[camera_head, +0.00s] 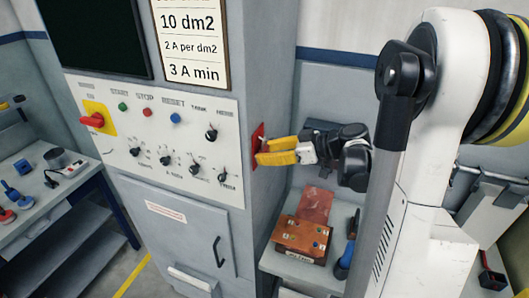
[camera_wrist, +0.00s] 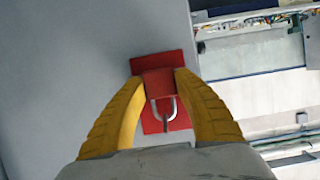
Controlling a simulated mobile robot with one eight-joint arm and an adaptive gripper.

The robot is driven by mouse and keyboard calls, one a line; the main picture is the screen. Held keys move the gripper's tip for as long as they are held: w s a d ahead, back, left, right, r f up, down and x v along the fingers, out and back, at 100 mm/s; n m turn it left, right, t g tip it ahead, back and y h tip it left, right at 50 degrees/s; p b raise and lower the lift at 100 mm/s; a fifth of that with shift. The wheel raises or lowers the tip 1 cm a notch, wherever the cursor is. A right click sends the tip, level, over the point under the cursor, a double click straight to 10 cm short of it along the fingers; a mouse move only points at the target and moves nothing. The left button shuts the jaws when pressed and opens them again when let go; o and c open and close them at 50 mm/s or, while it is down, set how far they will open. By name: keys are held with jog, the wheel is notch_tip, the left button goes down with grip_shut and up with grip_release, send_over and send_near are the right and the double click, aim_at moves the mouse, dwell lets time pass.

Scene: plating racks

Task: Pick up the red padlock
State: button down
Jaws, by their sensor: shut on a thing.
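The red padlock (camera_wrist: 158,82) sits between the two yellow fingers of my gripper (camera_wrist: 161,78) in the wrist view. Its body touches both fingertips, and its silver shackle (camera_wrist: 173,107) points toward the bottom of the picture. Behind it is a flat red plate (camera_wrist: 162,64) on the side of the grey cabinet. In the head view my gripper (camera_head: 264,152) is at the cabinet's right side, beside the red plate (camera_head: 257,133). The padlock is mostly hidden there by the fingers. I cannot tell whether the padlock still touches the plate.
The grey cabinet (camera_head: 205,228) has a control panel (camera_head: 150,113) with knobs and a red switch (camera_head: 92,120). Below my gripper, an orange box (camera_head: 302,236) with coloured buttons stands on a grey bench, with a blue-handled tool (camera_head: 346,254) beside it. Another bench (camera_head: 48,190) with tools is at left.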

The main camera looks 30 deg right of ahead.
jog(key=shift+r, duration=0.25)
jog(key=s+d+r+b, duration=0.1)
jog(key=s+d, duration=1)
jog(key=s, duration=0.3)
jog(key=shift+s+d, duration=0.1)
dwell(0.7)
